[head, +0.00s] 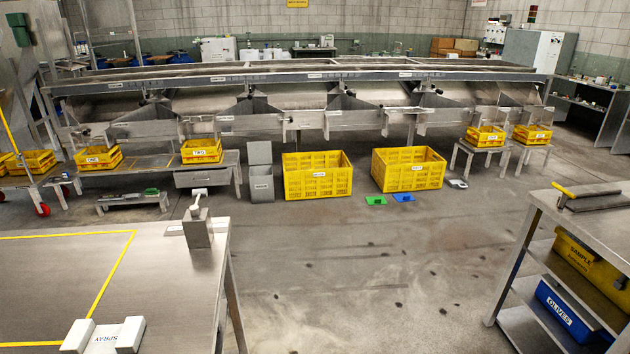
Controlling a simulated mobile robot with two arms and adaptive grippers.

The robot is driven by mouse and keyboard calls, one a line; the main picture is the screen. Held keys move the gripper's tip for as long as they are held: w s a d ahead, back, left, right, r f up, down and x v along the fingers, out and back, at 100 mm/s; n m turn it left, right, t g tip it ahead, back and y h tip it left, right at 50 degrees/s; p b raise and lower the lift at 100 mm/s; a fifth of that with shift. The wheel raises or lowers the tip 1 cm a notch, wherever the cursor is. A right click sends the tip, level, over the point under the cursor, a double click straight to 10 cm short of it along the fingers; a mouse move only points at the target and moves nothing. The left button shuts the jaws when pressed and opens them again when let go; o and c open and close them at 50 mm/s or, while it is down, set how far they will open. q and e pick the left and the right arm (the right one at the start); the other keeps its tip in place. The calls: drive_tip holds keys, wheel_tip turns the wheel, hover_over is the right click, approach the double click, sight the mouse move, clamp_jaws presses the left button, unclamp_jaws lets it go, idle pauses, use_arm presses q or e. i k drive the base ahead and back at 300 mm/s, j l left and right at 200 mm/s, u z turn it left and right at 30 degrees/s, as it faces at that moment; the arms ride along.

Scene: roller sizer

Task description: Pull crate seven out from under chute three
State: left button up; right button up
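Two large yellow crates stand on the floor in front of the long grey sizer (300,75): a left one (318,184) and a right one (408,178). Both are upright, below the sizer's front chutes (345,118). Their small white labels are too small to read, so I cannot tell which is crate seven. The chute labels are also too small to read, so I cannot tell which is chute three. Neither of my grippers shows in the head view.
Smaller yellow crates sit on a bench (150,168) at left and on stools (495,152) at right. Tables (170,275) (580,225) flank open floor.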

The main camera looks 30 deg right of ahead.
sight(344, 172)
drive_tip(key=i+l, duration=0.15)
drive_tip(key=l, duration=0.2)
drive_tip(key=i+l, duration=0.1)
drive_tip(key=l, duration=0.25)
drive_tip(key=i+l, duration=0.15)
drive_tip(key=l, duration=0.2)
drive_tip(key=i+l, duration=0.15)
drive_tip(key=l, duration=0.25)
drive_tip(key=i+l, duration=0.1)
drive_tip(key=l, duration=0.25)
drive_tip(key=i+l+u, duration=0.1)
drive_tip(key=l, duration=0.25)
drive_tip(key=i+l, duration=0.7)
drive_tip(key=i, duration=0.15)
drive_tip(key=i+l+u, duration=0.1)
drive_tip(key=i+l, duration=0.6)
drive_tip(key=i, duration=0.15)
